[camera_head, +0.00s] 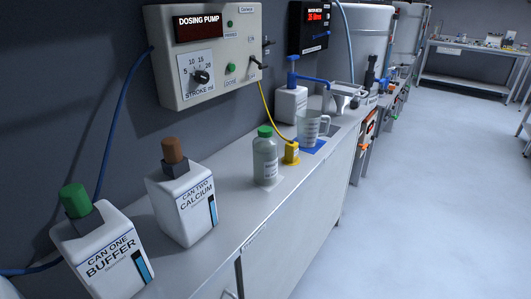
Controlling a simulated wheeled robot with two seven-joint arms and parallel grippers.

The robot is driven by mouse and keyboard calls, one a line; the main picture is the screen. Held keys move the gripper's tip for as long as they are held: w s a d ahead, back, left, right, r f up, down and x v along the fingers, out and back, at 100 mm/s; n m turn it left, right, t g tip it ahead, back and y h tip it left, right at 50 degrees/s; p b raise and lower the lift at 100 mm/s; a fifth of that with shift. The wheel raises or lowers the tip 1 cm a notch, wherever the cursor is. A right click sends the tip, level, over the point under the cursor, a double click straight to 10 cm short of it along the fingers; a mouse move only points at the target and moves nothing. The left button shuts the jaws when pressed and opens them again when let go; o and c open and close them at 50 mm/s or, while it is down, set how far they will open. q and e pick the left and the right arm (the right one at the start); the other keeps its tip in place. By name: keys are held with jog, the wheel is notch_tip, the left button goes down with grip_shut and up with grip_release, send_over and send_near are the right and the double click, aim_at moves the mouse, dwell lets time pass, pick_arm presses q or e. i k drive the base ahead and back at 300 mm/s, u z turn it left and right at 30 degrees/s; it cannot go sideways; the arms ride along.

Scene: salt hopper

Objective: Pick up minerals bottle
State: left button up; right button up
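A clear bottle (265,160) with a green cap and a pale label stands upright on the grey counter in the head view. Its label is too small to read, so I cannot confirm that it is the minerals bottle. It stands on a light square patch, just left of a small yellow container (291,153). Neither of my grippers shows in this view.
Two white cans, buffer (100,250) and calcium (183,205), stand at the near left. The dosing pump (205,50) hangs above with a yellow cable. A clear jug (312,128) on a blue mat and a pump-top container (291,103) stand behind. The floor (420,210) is clear.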

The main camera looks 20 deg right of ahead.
aim_at(264, 146)
jog(key=z, duration=0.55)
jog(key=k, duration=0.65)
jog(key=z, duration=0.3)
jog(key=i, duration=1)
jog(key=u, duration=0.65)
